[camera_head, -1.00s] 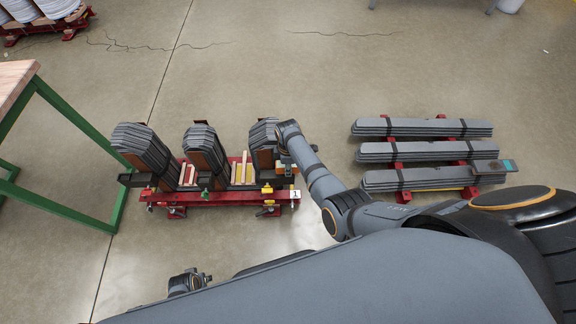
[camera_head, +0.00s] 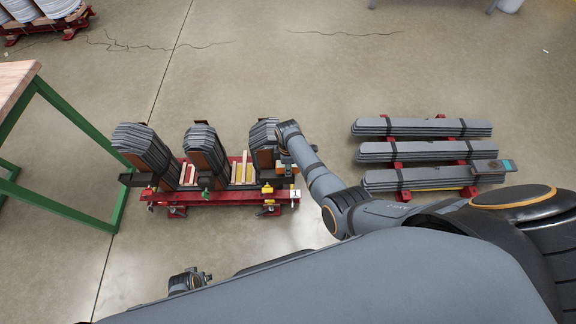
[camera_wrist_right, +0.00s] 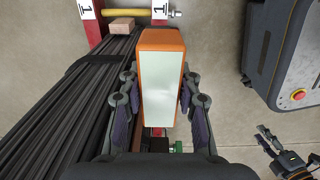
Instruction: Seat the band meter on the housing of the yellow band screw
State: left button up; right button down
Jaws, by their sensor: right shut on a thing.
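The band meter is an orange box with a pale face (camera_wrist_right: 160,85). In the right wrist view it sits between the two fingers of my right gripper (camera_wrist_right: 160,100), which is shut on it. In the head view this gripper (camera_head: 284,168) is at the right end of the red core stand, partly covered by my arm. The yellow band screw (camera_head: 267,189) is on the stand's front rail, just below and left of that gripper. I cannot tell whether the meter touches its housing. My left gripper (camera_head: 204,279) is low in the head view, apart from the stand; its fingers are too small to read.
The red stand (camera_head: 218,198) carries three grey lamination stacks and a green screw (camera_head: 205,196). Dark laminations (camera_wrist_right: 70,95) lie close left of the meter in the wrist view. Flat grey bundles (camera_head: 425,152) lie at right. A green-legged bench (camera_head: 75,135) stands at left.

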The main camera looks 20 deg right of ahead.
jog(key=shift+r+p, duration=0.1)
jog(key=shift+p, duration=0.35)
dwell(0.6)
jog(key=shift+f+b, duration=0.95)
jog(key=shift+f, duration=0.3)
jog(key=c, duration=0.8)
grip_release()
jog(key=shift+c, duration=0.2)
jog(key=shift+r, duration=0.15)
notch_tip(320, 180, up, 12)
jog(key=shift+f, duration=0.1)
